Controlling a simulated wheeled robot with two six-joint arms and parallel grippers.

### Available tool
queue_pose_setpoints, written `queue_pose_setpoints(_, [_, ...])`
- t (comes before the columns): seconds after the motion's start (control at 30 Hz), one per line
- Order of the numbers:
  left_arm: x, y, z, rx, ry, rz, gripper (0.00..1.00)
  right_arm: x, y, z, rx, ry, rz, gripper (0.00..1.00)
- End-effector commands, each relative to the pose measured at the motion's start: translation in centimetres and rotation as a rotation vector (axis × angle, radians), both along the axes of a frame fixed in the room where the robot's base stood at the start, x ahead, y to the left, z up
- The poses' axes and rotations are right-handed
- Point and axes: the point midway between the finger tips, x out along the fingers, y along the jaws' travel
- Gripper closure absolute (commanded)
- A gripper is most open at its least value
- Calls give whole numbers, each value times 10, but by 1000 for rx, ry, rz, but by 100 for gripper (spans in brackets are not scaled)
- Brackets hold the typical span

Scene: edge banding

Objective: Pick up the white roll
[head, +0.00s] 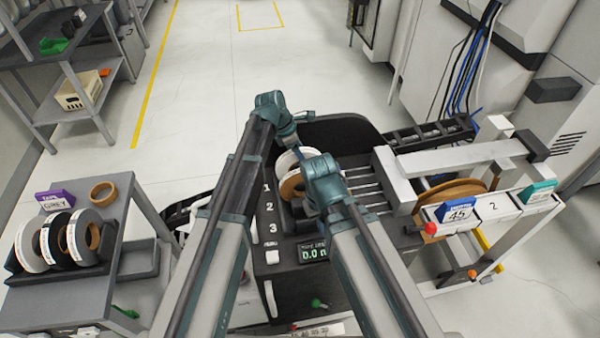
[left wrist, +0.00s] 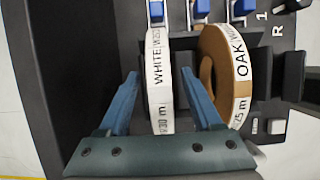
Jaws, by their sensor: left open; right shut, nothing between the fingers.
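The white roll (left wrist: 158,80), a narrow band lettered WHITE, stands upright in a dark holder in the left wrist view. My left gripper (left wrist: 159,75) is open, with one blue finger on each side of the white roll. In the head view the white roll (head: 285,160) is partly hidden by my arms. My right gripper (head: 312,204) is shut and empty near the rolls in the head view, mostly hidden under its own wrist.
An oak roll (left wrist: 225,75) stands close beside the white roll, right of my fingers. A machine with a keypad and display (head: 313,253) surrounds the holder. A grey side table (head: 128,205) at left carries several rolls.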

Motion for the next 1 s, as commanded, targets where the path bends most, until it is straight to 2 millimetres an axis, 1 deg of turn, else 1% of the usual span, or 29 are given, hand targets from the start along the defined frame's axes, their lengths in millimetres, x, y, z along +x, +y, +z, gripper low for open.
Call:
queue_pose_setpoints(0.03, [1, -2, -11, 0, 0, -1, 34, 0, 0, -11, 0, 0, 0, 100])
queue_pose_setpoints(0.07, [1, -3, -12, 0, 0, -1, 34, 0, 0, -12, 0, 0, 0, 100])
queue_pose_setpoints(0.33, [1, -5, -11, 0, 0, -1, 34, 0, 0, -11, 0, 0, 0, 100])
queue_pose_setpoints(0.37, [1, -5, -11, 0, 0, -1, 37, 0, 0, -11, 0, 0, 0, 100])
queue_pose_setpoints(0.4, [1, -5, -11, 0, 0, -1, 45, 0, 0, -11, 0, 0, 0, 100])
queue_pose_setpoints(0.47, [1, -5, -11, 0, 0, -1, 55, 0, 0, -11, 0, 0, 0, 100])
queue_pose_setpoints(0.6, [1, -5, -11, 0, 0, -1, 81, 0, 0, -11, 0, 0, 0, 100])
queue_pose_setpoints(0.67, [1, -5, -11, 0, 0, -1, 91, 0, 0, -11, 0, 0, 0, 100])
queue_pose_setpoints(0.7, [1, -5, -11, 0, 0, -1, 99, 0, 0, -11, 0, 0, 0, 100])
queue_pose_setpoints(0.73, [1, -5, -11, 0, 0, -1, 100, 0, 0, -11, 0, 0, 0, 100])
queue_pose_setpoints(1.0, [1, -5, -11, 0, 0, -1, 100, 0, 0, -11, 0, 0, 0, 100])
